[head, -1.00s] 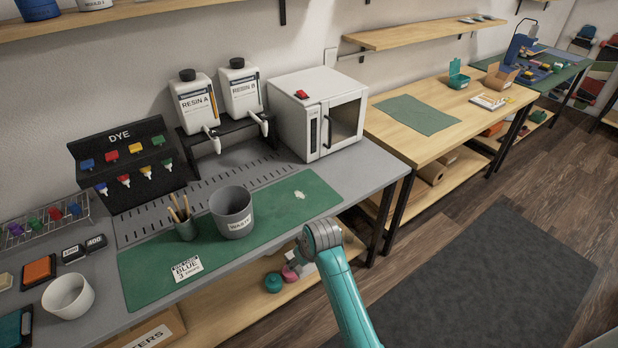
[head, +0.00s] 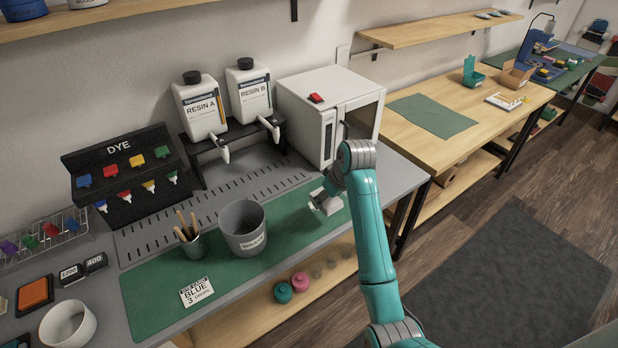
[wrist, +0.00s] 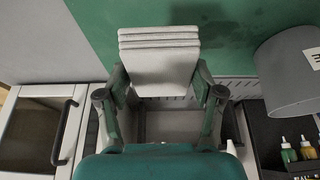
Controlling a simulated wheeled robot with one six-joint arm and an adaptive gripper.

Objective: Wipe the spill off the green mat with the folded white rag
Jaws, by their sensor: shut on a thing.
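The folded white rag (wrist: 158,62) is held between the fingers of my gripper (wrist: 160,86) in the wrist view, its layers showing at the far edge. In the head view the rag (head: 328,206) is low over the right part of the green mat (head: 180,270), under my gripper (head: 324,196). I cannot tell if it touches the mat. The pale spill is not visible now; my gripper and the rag cover that area. A darker patch shows on the mat (wrist: 100,28) beyond the rag in the wrist view; it may be shadow.
The white oven (head: 320,110) and resin bottles (head: 200,105) stand behind. The mat between bucket and gripper is clear.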

